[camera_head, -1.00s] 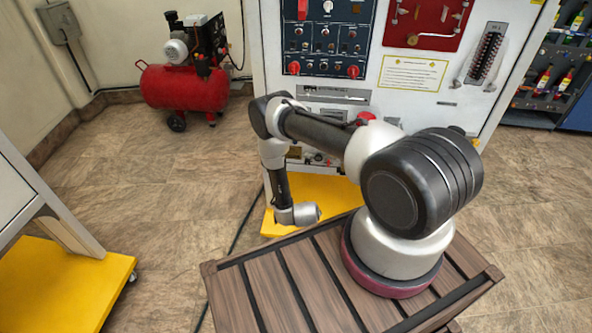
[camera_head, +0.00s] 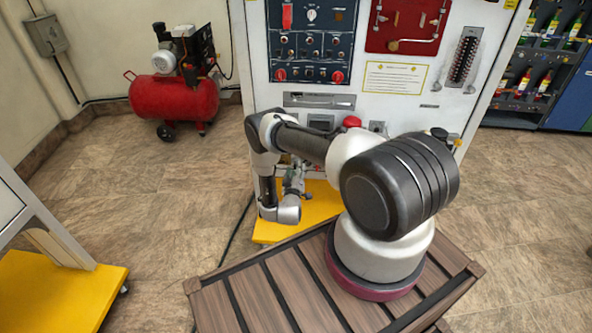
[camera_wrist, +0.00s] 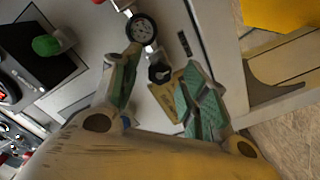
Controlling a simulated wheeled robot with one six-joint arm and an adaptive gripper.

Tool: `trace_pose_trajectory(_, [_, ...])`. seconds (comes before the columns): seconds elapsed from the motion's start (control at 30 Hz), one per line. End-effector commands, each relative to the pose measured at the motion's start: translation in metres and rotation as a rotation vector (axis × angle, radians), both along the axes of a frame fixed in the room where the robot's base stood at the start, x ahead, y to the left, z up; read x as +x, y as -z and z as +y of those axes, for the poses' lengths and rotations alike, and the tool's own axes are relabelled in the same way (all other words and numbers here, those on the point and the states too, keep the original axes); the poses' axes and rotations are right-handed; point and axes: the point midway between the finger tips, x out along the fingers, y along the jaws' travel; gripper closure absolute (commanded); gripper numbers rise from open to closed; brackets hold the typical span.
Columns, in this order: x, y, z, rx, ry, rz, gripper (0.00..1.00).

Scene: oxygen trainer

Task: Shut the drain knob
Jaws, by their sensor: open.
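In the wrist view, a small black knob (camera_wrist: 160,73) sits on the pale panel, below a round black-rimmed gauge (camera_wrist: 141,29). It may be the drain knob, but I cannot read its label. My gripper (camera_wrist: 158,80) is open, with its green-padded fingers on either side of the black knob in the picture. I see no contact with it, and the depth between them is unclear. In the head view, my gripper (camera_head: 295,180) shows small beyond my wrist, in front of the lower panel, and my arm hides the knob there.
A green knob (camera_wrist: 47,45) stands out at the left in the wrist view. The trainer panel (camera_head: 395,78) has a red mushroom button (camera_head: 351,121) and a yellow base (camera_head: 318,205). A red compressor (camera_head: 172,97) stands at the back left.

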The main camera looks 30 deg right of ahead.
Motion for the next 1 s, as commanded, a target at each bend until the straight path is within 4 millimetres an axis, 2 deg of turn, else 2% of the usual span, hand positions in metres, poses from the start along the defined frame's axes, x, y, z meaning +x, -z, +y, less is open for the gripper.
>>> trace_pose_trajectory(0.13, [0.0070, -0.0001, -0.0056, 0.000, 0.001, 0.000, 0.55])
trace_pose_trajectory(0.37, [0.0079, 0.0000, -0.0057, 0.000, 0.001, 0.001, 0.55])
trace_pose_trajectory(0.6, [0.0079, 0.0000, -0.0055, 0.000, -0.001, 0.001, 0.97])
trace_pose_trajectory(0.63, [0.0079, 0.0000, -0.0055, 0.000, -0.001, 0.001, 1.00])
trace_pose_trajectory(1.0, [0.0080, -0.0002, -0.0051, 0.019, -0.001, -0.013, 1.00])
